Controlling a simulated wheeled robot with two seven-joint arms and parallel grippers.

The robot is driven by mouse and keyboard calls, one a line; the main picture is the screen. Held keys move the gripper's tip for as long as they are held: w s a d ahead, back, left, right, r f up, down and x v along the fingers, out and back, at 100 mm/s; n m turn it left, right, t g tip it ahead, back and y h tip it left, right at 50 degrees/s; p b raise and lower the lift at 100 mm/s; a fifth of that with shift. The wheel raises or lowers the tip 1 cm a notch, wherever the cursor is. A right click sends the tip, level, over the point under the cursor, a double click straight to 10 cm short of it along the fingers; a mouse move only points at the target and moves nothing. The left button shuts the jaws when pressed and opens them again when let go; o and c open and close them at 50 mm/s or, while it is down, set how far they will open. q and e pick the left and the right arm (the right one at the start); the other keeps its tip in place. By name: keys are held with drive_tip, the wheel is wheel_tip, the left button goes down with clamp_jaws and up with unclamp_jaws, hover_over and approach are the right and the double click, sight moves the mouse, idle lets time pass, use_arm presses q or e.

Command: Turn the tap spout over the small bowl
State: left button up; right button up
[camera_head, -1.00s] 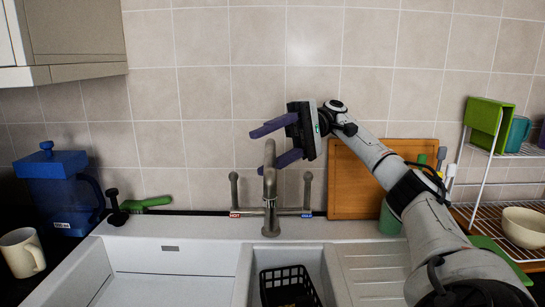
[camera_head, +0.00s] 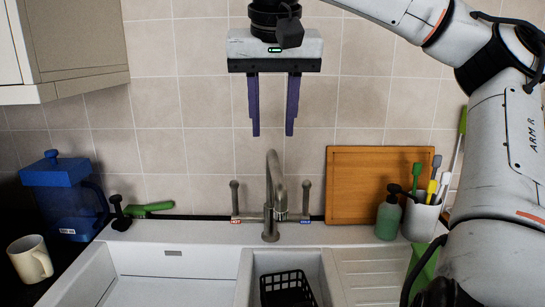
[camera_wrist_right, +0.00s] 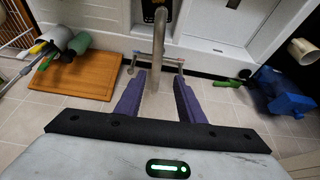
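The grey metal tap (camera_head: 271,190) stands behind the sink, with a handle on each side. Its arched spout comes forward and its outlet (camera_head: 281,208) hangs slightly right of the tap base, toward the small bowl (camera_head: 320,280), the right-hand basin. The spout also shows in the right wrist view (camera_wrist_right: 158,40), where it lines up between the fingers. My right gripper (camera_head: 273,133) is open and empty, purple fingers pointing down, just above the spout's top in the head view; I see no contact. My left gripper is not in view.
A black basket (camera_head: 288,288) sits in the small bowl. The large basin (camera_head: 160,287) is at left. A wooden board (camera_head: 365,185), green bottle (camera_head: 388,218) and utensil pot (camera_head: 421,220) stand right of the tap. A green brush (camera_head: 150,209) and blue jug (camera_head: 62,195) are left.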

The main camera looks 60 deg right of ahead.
sight(273, 166)
drive_tip(key=x, duration=0.9)
drive_tip(key=shift+d+f, duration=0.1)
drive_tip(key=shift+f, duration=0.15)
clamp_jaws()
